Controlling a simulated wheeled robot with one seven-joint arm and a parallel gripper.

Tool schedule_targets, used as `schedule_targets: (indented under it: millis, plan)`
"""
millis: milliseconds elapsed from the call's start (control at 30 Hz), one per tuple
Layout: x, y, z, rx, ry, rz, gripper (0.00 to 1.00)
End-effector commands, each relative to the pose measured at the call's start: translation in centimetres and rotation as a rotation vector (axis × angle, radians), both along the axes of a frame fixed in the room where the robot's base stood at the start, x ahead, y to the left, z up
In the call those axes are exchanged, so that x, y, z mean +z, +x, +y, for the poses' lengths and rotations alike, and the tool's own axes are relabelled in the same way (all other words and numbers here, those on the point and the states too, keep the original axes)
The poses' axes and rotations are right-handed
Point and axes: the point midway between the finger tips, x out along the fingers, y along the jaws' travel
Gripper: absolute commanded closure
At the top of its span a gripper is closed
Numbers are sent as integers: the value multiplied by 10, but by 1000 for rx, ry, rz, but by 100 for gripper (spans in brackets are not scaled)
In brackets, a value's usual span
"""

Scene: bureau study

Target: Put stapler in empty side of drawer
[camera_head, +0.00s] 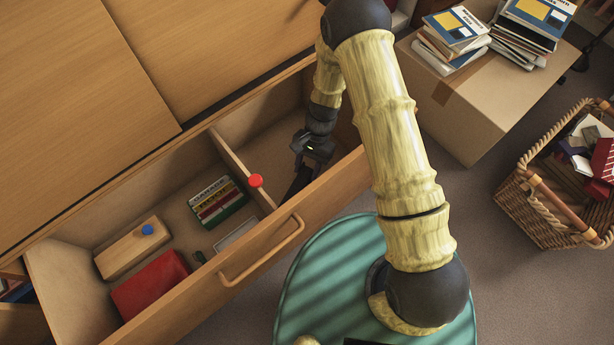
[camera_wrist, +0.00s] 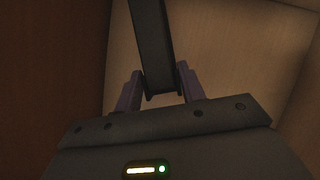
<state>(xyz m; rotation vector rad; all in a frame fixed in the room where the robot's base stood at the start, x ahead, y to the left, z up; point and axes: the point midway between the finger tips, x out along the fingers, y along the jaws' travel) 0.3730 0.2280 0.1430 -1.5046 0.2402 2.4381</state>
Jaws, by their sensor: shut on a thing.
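The drawer (camera_head: 190,310) is pulled open, and a wooden divider (camera_head: 240,165) splits it into two sides. The right side (camera_head: 262,118) holds nothing but my gripper and its load. My gripper (camera_head: 305,162) points down into this side, to the right of the divider. In the wrist view my gripper (camera_wrist: 160,82) is shut on the stapler (camera_wrist: 150,35), a long dark bar between its two fingers. In the head view the stapler (camera_head: 297,184) is a dark shape near the front wall, partly hidden. I cannot tell if it touches the drawer floor.
The left side holds a wooden box (camera_head: 128,250) with a blue dot, a red box (camera_head: 150,287) and a green striped box (camera_head: 215,200). A red round knob (camera_head: 256,180) shows by the divider. A cardboard box (camera_head: 470,105) and wicker basket (camera_head: 535,205) stand right.

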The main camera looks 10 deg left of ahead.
Motion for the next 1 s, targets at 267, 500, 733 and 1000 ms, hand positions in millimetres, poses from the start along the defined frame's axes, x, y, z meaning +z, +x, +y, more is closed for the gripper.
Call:
schedule_targets:
  millis: [267, 500, 733, 1000]
  plan:
    - [1, 0, 0, 1, 0, 0, 88]
    - [-28, 0, 0, 2, 1, 1, 88]
    - [-42, 0, 0, 1, 0, 0, 88]
    - [-42, 0, 0, 1, 1, 1, 88]
